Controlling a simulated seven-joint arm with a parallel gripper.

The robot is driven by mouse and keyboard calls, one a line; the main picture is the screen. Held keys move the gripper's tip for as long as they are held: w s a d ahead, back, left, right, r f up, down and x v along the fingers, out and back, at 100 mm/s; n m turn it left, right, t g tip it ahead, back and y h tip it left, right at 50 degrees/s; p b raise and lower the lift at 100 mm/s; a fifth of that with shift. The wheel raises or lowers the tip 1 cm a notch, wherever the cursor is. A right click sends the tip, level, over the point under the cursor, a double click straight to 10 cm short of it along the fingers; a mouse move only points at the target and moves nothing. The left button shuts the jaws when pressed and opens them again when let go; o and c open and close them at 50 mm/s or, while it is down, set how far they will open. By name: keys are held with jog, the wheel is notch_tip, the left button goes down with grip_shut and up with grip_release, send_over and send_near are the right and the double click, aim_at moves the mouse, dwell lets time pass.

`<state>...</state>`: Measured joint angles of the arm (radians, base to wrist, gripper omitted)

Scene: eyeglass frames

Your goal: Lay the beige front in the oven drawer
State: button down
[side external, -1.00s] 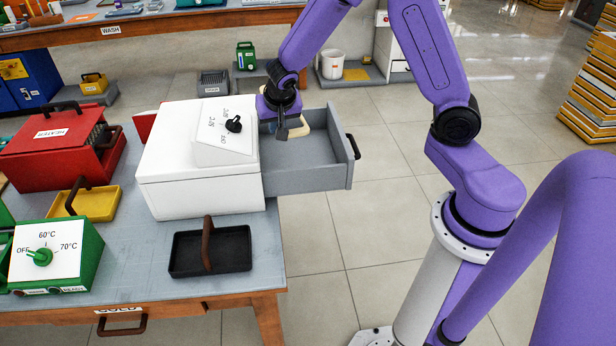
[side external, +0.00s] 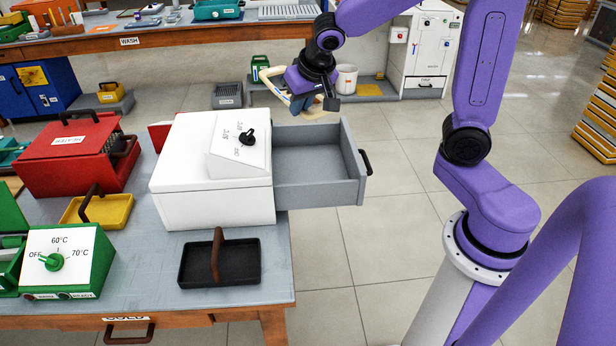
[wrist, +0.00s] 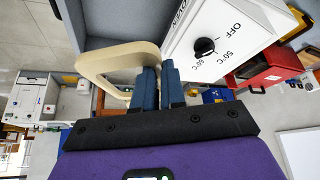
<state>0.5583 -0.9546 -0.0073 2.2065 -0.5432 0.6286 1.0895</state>
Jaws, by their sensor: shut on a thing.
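My gripper (side external: 314,100) is raised above the far side of the open oven drawer, shut on the beige front. The beige front (wrist: 105,60) is a cream rounded loop; in the wrist view it sticks out to the left of my blue fingers (wrist: 160,75). In the side view the beige front (side external: 322,114) is partly hidden by my gripper and appears above the drawer's back wall. The grey oven drawer (side external: 315,188) is pulled out to the right of the white oven (side external: 215,200), and its visible floor is bare. The drawer (wrist: 110,22) also shows in the wrist view.
The oven's dial panel (side external: 238,145) stands close left of the drawer. A black tray (side external: 220,265) with a brown handle lies in front of the oven. A red heater (side external: 75,155), a yellow tray (side external: 105,210) and a green heater unit (side external: 65,260) stand left. Right of the drawer is open floor.

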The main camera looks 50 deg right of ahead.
jog(key=s+d+f+m+g+h, duration=0.1)
jog(key=s+d+f+m+h, duration=0.1)
jog(key=s+d+f+m, duration=0.45)
jog(key=shift+n, duration=0.45)
jog(key=shift+w+a+f, duration=0.1)
jog(key=shift+w+f, duration=3.5)
jog(key=shift+w, duration=0.15)
jog(key=shift+w+a+f, duration=0.1)
jog(key=shift+w+f, duration=3.45)
jog(key=shift+w, duration=0.2)
jog(key=shift+f, duration=0.65)
jog(key=c, duration=1.2)
grip_release()
jog(key=shift+r, duration=0.1)
